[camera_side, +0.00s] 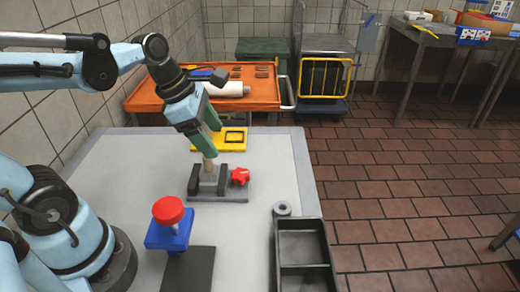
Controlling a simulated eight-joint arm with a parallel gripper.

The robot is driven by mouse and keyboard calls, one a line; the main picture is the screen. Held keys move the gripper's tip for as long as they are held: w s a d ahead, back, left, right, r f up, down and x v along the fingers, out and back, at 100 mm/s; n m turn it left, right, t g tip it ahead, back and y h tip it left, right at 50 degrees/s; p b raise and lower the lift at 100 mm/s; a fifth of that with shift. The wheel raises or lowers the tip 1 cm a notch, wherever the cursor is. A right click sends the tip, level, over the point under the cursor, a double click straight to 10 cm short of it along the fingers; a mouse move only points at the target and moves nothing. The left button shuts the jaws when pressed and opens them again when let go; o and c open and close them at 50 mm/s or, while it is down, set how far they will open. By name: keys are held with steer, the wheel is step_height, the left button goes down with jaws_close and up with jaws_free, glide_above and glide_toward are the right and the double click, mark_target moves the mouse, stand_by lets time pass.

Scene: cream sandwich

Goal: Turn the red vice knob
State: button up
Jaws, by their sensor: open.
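The red vice knob (240,176) is a lobed handle on the right side of a small dark grey vice (232,188) in the middle of the table. A beige peg (209,165) stands upright between the vice jaws. My gripper (213,140), with green fingers, is tilted above and behind the vice, up and left of the knob. Its fingers are open. One fingertip is close to the top of the peg; I cannot tell whether they touch. The gripper is apart from the red knob.
A blue block with a round red top (168,215) stands front left, beside a dark plate (188,270). A grey ring (282,209) and a dark divided tray (303,240) are at the front right. A yellow plate (233,141) lies behind the vice. An orange cart (150,98) stands beyond.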

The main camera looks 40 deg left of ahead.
steer(key=shift+w+d+r+m+t+y, duration=0.15)
steer(key=shift+m+y, duration=0.2)
steer(key=shift+m, duration=4.65)
steer(key=shift+s+d+r+m+t+y, duration=0.1)
steer(key=shift+d+m+t+y, duration=0.15)
steer(key=shift+m, duration=4.75)
steer(key=shift+w+d+r+m+t+y, duration=0.1)
steer(key=shift+m+y, duration=0.3)
steer(key=shift+m, duration=4.6)
steer(key=shift+w, duration=0.15)
